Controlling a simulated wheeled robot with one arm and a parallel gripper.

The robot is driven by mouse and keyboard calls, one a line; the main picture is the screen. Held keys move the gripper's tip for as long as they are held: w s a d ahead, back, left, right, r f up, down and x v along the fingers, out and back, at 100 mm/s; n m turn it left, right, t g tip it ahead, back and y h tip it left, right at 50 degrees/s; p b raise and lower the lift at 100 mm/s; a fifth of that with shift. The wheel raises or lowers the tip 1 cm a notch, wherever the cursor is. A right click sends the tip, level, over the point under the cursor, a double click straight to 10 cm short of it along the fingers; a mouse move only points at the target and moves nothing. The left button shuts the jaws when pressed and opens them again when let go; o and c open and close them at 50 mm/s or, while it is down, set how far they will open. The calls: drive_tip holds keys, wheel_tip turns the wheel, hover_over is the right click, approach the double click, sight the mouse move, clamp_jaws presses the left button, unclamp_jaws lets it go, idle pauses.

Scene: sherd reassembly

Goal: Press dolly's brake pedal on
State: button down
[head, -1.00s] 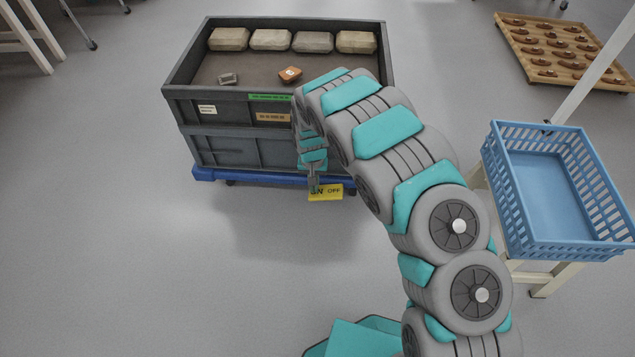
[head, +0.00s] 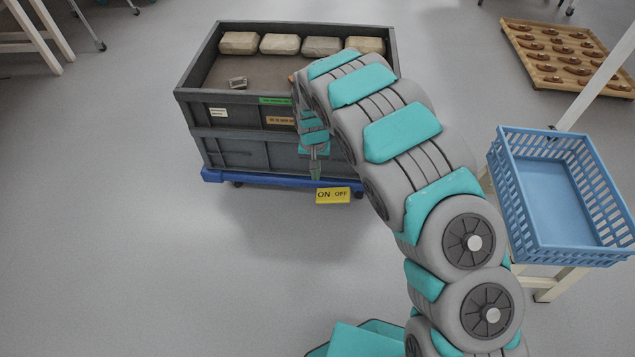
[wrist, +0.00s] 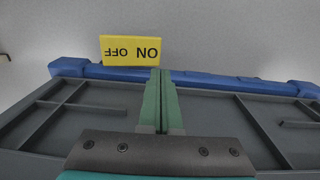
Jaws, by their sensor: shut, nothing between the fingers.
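The dolly (head: 260,181) is a low blue frame on small casters under a grey crate. Its brake pedal (head: 333,195) is a yellow plate marked ON on the left and OFF on the right, sticking out from the dolly's front edge. My gripper (head: 315,178) is shut and empty, pointing down just above and behind the ON half in the head view. In the wrist view the pedal (wrist: 130,50) shows upside down beyond the green fingertips (wrist: 160,72), near its ON end. I see no clear contact. I cannot tell which way the pedal is tilted.
The grey crate (head: 250,152) holds several pale blocks and a small grey piece. A blue basket (head: 555,190) on a stand is at the right. A wooden tray (head: 565,55) of brown pieces lies at the back right. The floor in front of the dolly is clear.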

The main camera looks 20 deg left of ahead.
drive_tip(key=r, duration=0.3)
drive_tip(key=a+r, duration=0.1)
drive_tip(key=r, duration=0.1)
drive_tip(key=shift+s+r, duration=0.15)
drive_tip(key=shift+r, duration=0.25)
drive_tip(key=s+d+r+m+h+p, duration=0.1)
drive_tip(key=s+d+r+p, duration=0.15)
drive_tip(key=d+r, duration=0.85)
drive_tip(key=s+d+r+m+p, duration=0.1)
drive_tip(key=s+d+r, duration=0.3)
drive_tip(key=d+r, duration=0.8)
drive_tip(key=s+d+r+p, duration=0.1)
drive_tip(key=s+d, duration=0.3)
drive_tip(key=s, duration=0.5)
drive_tip(key=s+d+r+g+p, duration=0.1)
drive_tip(key=s+d+r, duration=0.2)
drive_tip(key=s, duration=0.6)
drive_tip(key=s+d+r+y+p, duration=0.1)
drive_tip(key=s+d+r+p, duration=0.1)
drive_tip(key=s+d, duration=0.4)
drive_tip(key=s, duration=0.4)
drive_tip(key=shift+d+r+m+g, duration=0.3)
drive_tip(key=shift+d+g, duration=0.1)
